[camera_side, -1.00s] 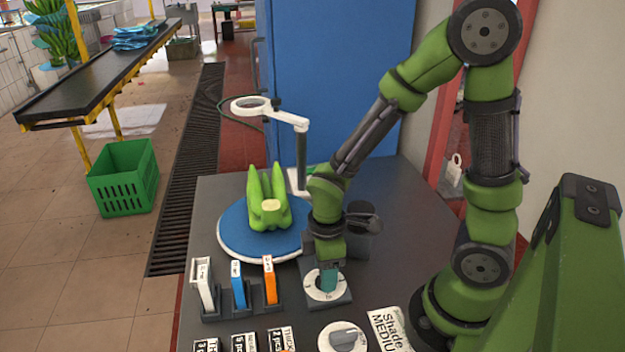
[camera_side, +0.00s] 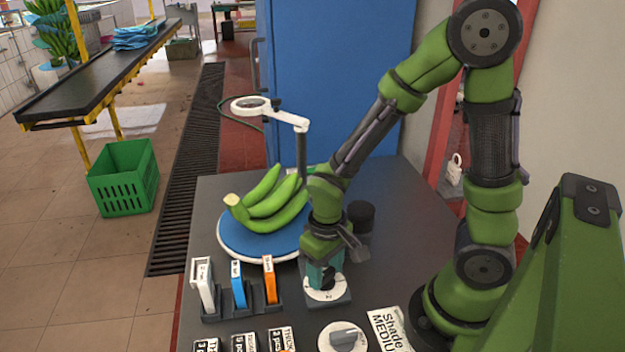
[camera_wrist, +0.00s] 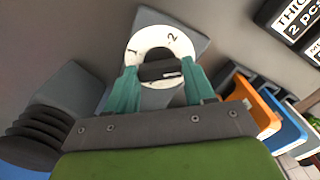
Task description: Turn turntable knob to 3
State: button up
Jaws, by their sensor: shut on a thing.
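My gripper's teal fingers (camera_wrist: 162,82) are shut on the knob, one at each end of the bar. The number 3 is not readable. The blue turntable (camera_side: 238,239) with a white rim carries a bunch of green bananas (camera_side: 270,203), its cut stem end pointing left.
A second dial with a grey knob (camera_side: 344,338) stands nearer the front, beside a "Shade MEDIUM" card (camera_side: 388,330). A rack (camera_side: 240,304) holds white, blue and orange tags left of my gripper. A magnifier lamp (camera_side: 268,108) stands behind the turntable.

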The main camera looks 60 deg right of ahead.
aim_at(325, 273)
jog(key=m, duration=0.6)
jog(key=shift+m, duration=0.4)
dwell(0.3)
jog(key=o, duration=1)
jog(key=shift+o, duration=0.2)
notch_tip(325, 273, up, 17)
jog(key=shift+f, duration=0.1)
